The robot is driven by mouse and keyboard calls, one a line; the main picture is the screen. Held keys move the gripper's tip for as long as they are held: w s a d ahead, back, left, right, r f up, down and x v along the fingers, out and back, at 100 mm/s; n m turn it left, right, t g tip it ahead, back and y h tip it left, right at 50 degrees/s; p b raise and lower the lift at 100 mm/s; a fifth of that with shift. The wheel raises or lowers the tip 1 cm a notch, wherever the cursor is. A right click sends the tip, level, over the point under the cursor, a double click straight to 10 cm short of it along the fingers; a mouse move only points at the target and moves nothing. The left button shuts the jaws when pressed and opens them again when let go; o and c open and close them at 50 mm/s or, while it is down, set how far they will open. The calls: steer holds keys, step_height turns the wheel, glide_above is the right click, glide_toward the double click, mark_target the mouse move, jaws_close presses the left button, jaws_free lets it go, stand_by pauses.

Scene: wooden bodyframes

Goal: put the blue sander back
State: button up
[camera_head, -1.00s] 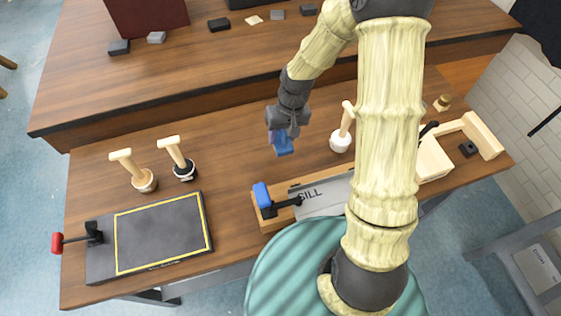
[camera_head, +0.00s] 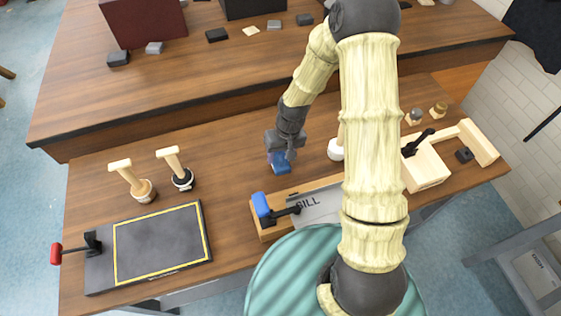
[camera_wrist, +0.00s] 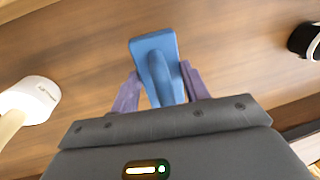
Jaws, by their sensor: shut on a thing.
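The blue sander (camera_head: 280,163) is a small blue block with a raised grip on top. It is at the fingertips of my gripper (camera_head: 284,152), over the middle of the front table. In the wrist view the sander (camera_wrist: 157,62) shows between the two purple fingers of my gripper (camera_wrist: 160,90), which are shut on its raised grip. The sander is on or just above the wood; I cannot tell whether it touches. Its underside is hidden.
Two wooden-handled stamps (camera_head: 128,180) (camera_head: 175,168) and a yellow-bordered black plate (camera_head: 160,243) are at left. A wooden fixture with a blue clamp (camera_head: 262,208) and "SILL" plate (camera_head: 320,205) lies in front.

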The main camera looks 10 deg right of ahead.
mark_target(281, 162)
steer(key=shift+f, duration=2.05)
steer(key=shift+c, duration=0.2)
steer(key=shift+f, duration=0.1)
steer(key=o, duration=1)
steer(key=shift+r, duration=0.2)
steer(key=r, duration=0.4)
steer(key=d+r, duration=0.1)
steer(key=r, duration=0.2)
steer(key=d+r, duration=0.1)
steer(key=r, duration=0.3)
steer(key=shift+w+r+b, duration=0.15)
steer(key=shift+r+b, duration=0.15)
steer(key=shift+b, duration=0.1)
